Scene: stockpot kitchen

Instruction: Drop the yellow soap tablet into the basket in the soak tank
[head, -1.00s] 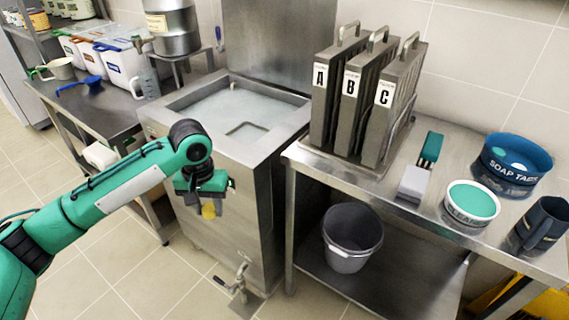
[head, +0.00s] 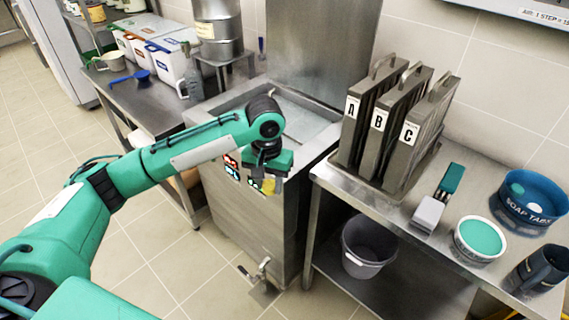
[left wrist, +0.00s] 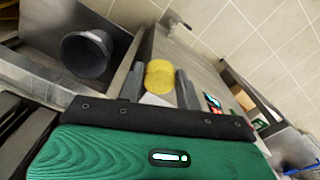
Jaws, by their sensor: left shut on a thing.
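My left gripper (head: 265,187) is shut on the yellow soap tablet (head: 268,187). The tablet is a round disc and also shows in the left wrist view (left wrist: 160,76), between the two grey fingers. In the head view the gripper overlaps the upper front wall of the steel soak tank (head: 245,220), just below its rim. The tank holds pale liquid, and my arm covers part of its opening. I cannot make out the basket clearly. My right gripper is not in view.
Three upright steel cases marked A, B and C (head: 400,135) stand right of the tank. A blue soap tablet tub (head: 525,208), a green-topped tub (head: 480,240) and a dark jug (head: 538,270) share that bench. A grey bucket (head: 368,250) sits below. A side table (head: 145,105) stands left.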

